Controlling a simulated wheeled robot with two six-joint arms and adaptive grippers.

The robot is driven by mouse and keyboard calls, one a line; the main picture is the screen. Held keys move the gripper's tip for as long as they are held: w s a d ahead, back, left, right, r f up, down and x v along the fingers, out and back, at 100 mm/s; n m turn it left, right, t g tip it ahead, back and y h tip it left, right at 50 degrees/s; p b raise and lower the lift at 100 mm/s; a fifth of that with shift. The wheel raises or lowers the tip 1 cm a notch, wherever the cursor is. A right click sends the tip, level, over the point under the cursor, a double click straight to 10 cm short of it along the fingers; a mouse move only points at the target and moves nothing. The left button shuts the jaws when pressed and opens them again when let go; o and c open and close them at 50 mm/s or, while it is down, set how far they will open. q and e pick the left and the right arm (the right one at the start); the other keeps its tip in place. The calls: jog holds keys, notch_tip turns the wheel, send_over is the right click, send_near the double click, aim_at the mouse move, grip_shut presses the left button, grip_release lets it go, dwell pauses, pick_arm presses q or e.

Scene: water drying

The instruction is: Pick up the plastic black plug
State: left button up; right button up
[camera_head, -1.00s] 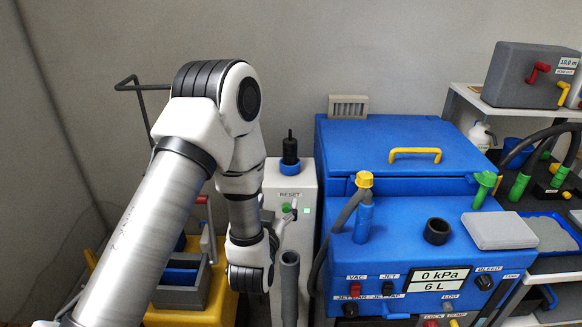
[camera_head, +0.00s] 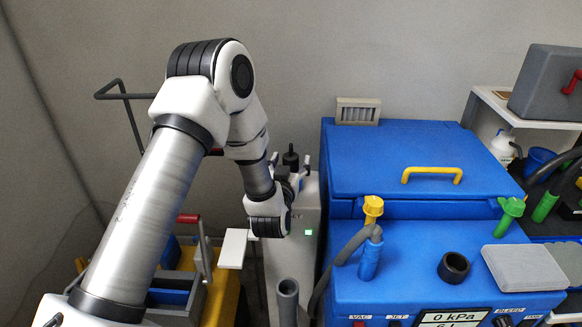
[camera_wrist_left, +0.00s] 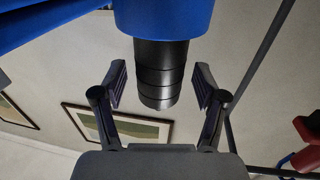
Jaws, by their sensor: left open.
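The black plug (camera_head: 291,157) stands upright at the top of the white box, beyond my left wrist, and its lower part is hidden in the head view. In the left wrist view the plug (camera_wrist_left: 160,75) is a ribbed black cylinder coming out of a blue collar (camera_wrist_left: 165,15). My left gripper (camera_head: 291,165) is open, with a finger on each side of the plug. The wrist view shows gaps between the plug and both fingers of the gripper (camera_wrist_left: 160,88). My right gripper is not in view.
A blue machine (camera_head: 400,160) with a yellow handle stands close on the right. A grey upright tube (camera_head: 287,300) stands in front of the white box (camera_head: 308,262). A yellow cart with a grey-blue bucket (camera_head: 175,297) is at the left.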

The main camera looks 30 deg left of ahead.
pick_arm(q)
jog(key=shift+w+a, duration=0.15)
jog(key=shift+w, duration=0.15)
jog(key=shift+s+r, duration=0.1)
jog(key=shift+s, duration=0.1)
jog(key=shift+c, duration=0.7)
jog(key=c, duration=1.1)
jog(key=shift+c, duration=0.2)
jog(key=shift+r, duration=0.1)
